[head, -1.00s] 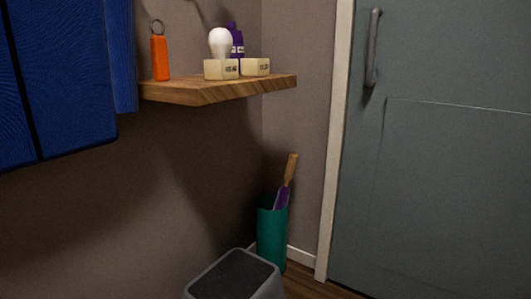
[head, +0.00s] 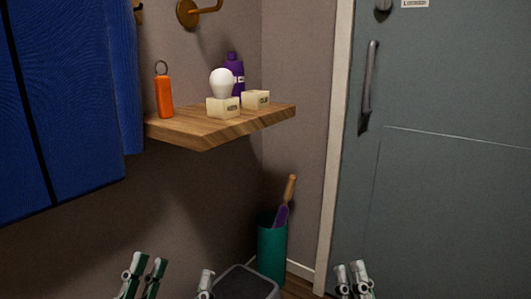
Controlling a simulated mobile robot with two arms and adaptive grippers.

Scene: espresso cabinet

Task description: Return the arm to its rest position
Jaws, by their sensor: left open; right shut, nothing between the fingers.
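My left gripper (head: 175,279) shows at the bottom edge, left of centre. Its fingers are wide apart with nothing between them. My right gripper (head: 351,279) shows at the bottom edge, right of centre. Its fingers are together and hold nothing. Both point upward in the picture and appear clear of the shelf. The rest of both arms is below the frame and hidden.
A wooden shelf (head: 190,132) holds an orange bottle (head: 164,97), a white bulb (head: 222,82), two cream blocks and a purple bottle. A blue cabinet (head: 65,100) is left. A grey bin (head: 247,284) and teal holder (head: 272,250) stand low. A grey-green door (head: 450,190) is right.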

